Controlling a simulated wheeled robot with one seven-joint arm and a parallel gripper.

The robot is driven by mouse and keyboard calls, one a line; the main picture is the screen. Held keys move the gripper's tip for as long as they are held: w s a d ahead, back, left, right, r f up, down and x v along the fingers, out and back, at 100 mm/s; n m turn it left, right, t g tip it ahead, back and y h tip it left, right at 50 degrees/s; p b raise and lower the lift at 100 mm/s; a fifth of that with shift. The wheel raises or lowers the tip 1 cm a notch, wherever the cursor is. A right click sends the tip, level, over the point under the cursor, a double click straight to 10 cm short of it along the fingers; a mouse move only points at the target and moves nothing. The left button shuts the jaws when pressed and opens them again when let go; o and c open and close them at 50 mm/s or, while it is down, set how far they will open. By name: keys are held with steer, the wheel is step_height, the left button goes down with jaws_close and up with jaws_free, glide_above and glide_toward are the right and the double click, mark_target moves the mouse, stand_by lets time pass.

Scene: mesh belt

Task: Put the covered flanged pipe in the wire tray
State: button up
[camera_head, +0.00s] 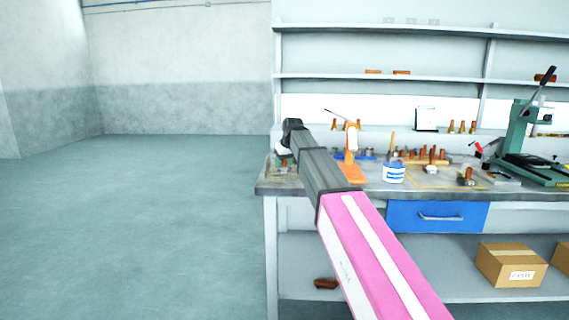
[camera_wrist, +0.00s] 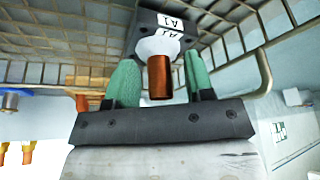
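In the wrist view the covered flanged pipe, a copper tube (camera_wrist: 159,78) with a broad white collar, sits between the two green fingers of my gripper (camera_wrist: 161,72). The wire tray (camera_wrist: 267,70), a grid of thin wires with a thicker rim, spreads behind and around the pipe. Whether pipe and tray touch is unclear. In the head view my gripper is at the bench's left end, largely hidden by my arm.
The workbench (camera_head: 300,189) holds an orange stand (camera_head: 350,172), a white-and-blue tub (camera_head: 393,173), several copper pieces and a green press (camera_head: 518,135) at right. Shelves rise behind. Boxes (camera_head: 508,264) stand below. The floor (camera_head: 140,220) at left is clear.

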steer(key=v, duration=1.2)
